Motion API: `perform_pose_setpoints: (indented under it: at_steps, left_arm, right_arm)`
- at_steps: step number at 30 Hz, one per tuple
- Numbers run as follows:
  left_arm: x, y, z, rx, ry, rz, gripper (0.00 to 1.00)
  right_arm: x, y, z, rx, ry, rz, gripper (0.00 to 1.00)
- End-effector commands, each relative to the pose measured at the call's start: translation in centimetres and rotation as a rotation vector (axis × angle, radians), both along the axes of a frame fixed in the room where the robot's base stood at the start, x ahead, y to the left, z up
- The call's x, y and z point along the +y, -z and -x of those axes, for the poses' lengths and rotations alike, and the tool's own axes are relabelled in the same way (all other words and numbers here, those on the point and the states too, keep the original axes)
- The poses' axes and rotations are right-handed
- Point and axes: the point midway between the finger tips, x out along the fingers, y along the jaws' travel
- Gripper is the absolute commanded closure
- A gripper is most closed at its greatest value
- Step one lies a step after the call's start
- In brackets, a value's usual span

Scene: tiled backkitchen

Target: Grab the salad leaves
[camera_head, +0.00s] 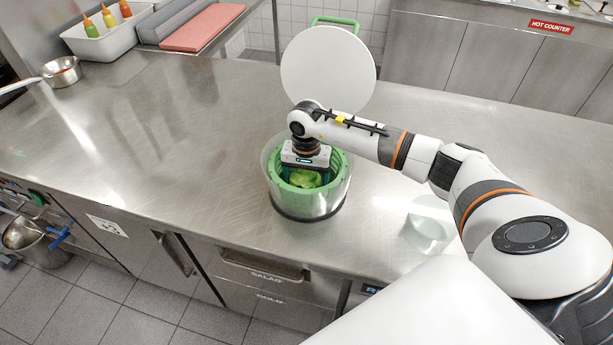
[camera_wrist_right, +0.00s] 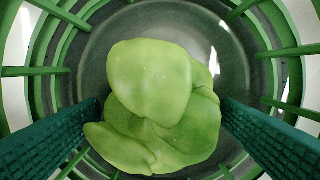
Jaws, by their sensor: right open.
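The green salad leaves (camera_head: 304,179) lie inside a clear round container with a green basket (camera_head: 339,172) on the steel counter. In the right wrist view the leaves (camera_wrist_right: 158,95) form a bunched pile at the bottom of the basket (camera_wrist_right: 50,70). My right gripper (camera_head: 305,178) reaches down into the basket from above. In the wrist view its two dark green fingers (camera_wrist_right: 158,128) stand apart, one on each side of the lower part of the leaves. Whether they touch the leaves is hard to tell. My left gripper is not in view.
A white round lid (camera_head: 328,68) stands tilted behind the container, with a green handle (camera_head: 334,21) above it. A tray with bottles (camera_head: 108,38) and a small pot (camera_head: 62,72) are at the back left. The counter left of the container is clear.

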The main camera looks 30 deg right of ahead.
Motion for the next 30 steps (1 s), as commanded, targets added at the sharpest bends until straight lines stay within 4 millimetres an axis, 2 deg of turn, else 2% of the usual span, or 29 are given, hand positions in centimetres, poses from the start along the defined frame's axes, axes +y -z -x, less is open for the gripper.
perform_pose_setpoints:
  at_steps: [3,4,12,22,26,30]
  left_arm:
    - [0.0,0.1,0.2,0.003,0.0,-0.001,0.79]
    - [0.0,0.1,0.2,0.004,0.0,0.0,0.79]
    - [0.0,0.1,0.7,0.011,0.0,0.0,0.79]
    - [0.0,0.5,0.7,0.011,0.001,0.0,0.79]
    - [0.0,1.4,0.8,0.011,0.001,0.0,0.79]
    - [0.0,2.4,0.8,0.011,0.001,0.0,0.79]
  right_arm:
    - [0.0,0.0,0.0,0.0,0.0,0.0,0.17]
    - [0.0,0.0,0.0,0.0,0.0,0.0,0.21]
    - [0.0,0.0,0.0,0.0,0.0,0.0,0.65]
    - [0.0,-0.7,-0.1,-0.004,-0.001,-0.001,0.66]
    - [-0.1,-2.7,-0.1,-0.006,-0.001,0.002,0.66]
    - [-0.1,-5.6,-0.1,-0.006,0.0,0.001,0.66]
